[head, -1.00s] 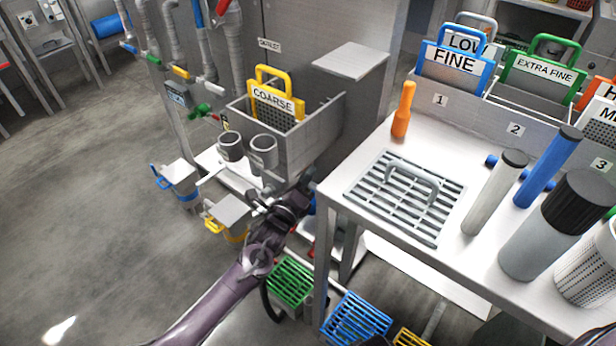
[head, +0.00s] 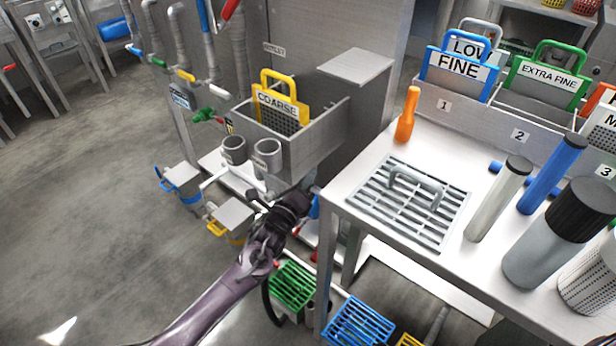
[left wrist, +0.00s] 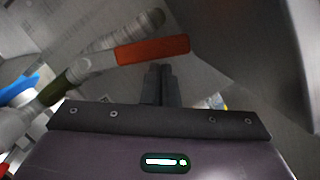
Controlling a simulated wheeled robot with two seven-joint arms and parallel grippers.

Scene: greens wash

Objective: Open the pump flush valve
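A red-orange lever handle (left wrist: 152,50) on a pale pipe (left wrist: 60,92) with an olive band shows in the left wrist view; it may be the flush valve, but no label is readable. My left gripper (left wrist: 160,84) has its two dark fingers close together, shut with nothing visible between them. The fingertips appear just below the handle in that view; contact cannot be told. In the head view my left gripper (head: 287,207) is low beside the table's left corner, below the grey sink box, and its wrist hides the handle there.
The steel table (head: 345,188) with a grey grate (head: 385,215) is close to the gripper's right. Grey cups (head: 267,155) and the sink box (head: 310,140) are above it. Pedals (head: 232,215) are to its left, coloured floor grates (head: 293,285) below. Open floor is at left.

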